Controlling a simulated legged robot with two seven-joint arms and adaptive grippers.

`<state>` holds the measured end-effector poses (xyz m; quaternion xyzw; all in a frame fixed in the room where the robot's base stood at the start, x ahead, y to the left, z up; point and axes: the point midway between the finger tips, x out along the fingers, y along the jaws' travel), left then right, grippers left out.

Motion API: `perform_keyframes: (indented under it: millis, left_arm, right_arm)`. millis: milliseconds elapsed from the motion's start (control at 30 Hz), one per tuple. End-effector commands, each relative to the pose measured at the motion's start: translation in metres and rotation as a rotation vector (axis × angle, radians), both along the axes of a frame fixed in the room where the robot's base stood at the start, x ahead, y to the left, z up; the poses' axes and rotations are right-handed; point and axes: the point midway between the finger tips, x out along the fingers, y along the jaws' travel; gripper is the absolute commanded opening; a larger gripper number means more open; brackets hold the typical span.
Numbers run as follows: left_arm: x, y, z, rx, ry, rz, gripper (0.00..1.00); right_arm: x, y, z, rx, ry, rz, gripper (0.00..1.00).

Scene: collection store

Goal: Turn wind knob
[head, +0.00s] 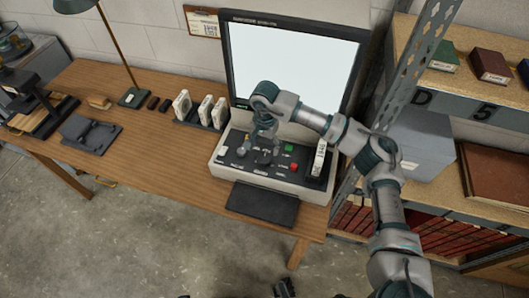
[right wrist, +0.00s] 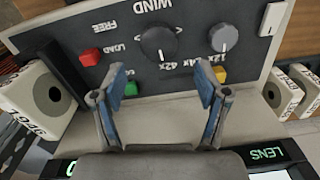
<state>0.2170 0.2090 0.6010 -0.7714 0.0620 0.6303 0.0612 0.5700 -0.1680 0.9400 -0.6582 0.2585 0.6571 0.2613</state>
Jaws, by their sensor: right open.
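The wind knob (right wrist: 158,42) is a large round black dial with a white pointer line, under the word WIND on the dark panel in the right wrist view. In the head view the knob (head: 263,157) sits mid-panel on the film reader's console (head: 222,172), partly under my right gripper (head: 262,139). My right gripper (right wrist: 158,88) is open, its two blue-padded fingers spread apart with nothing between them. The fingers point towards the knob, and no contact shows.
Near the knob are a red button (right wrist: 90,57), a grey knob (right wrist: 223,38), a green button (right wrist: 131,88) and a yellow button (right wrist: 220,75). The bright screen (head: 290,65) stands behind. Boxed reels (head: 205,110) stand left. The desk's middle (head: 140,140) is clear.

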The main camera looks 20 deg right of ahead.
Motion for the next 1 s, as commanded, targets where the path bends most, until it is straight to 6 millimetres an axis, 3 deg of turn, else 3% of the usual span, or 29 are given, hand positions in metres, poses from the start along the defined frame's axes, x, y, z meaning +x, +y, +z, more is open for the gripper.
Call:
perform_keyframes:
  millis: [100,333,1000]
  left_arm:
    - [0.000,0.000,0.000,0.000,0.001,0.000,0.40]
    - [0.000,0.000,0.000,0.000,0.001,0.001,0.40]
    - [0.000,0.000,0.000,0.000,0.001,0.000,0.40]
  right_arm:
    - [0.001,0.000,0.027,0.000,-0.003,-0.001,0.74]
    - [0.001,-0.001,0.057,0.001,-0.001,-0.001,0.74]
    - [0.001,-0.001,0.061,0.001,0.001,0.000,0.74]
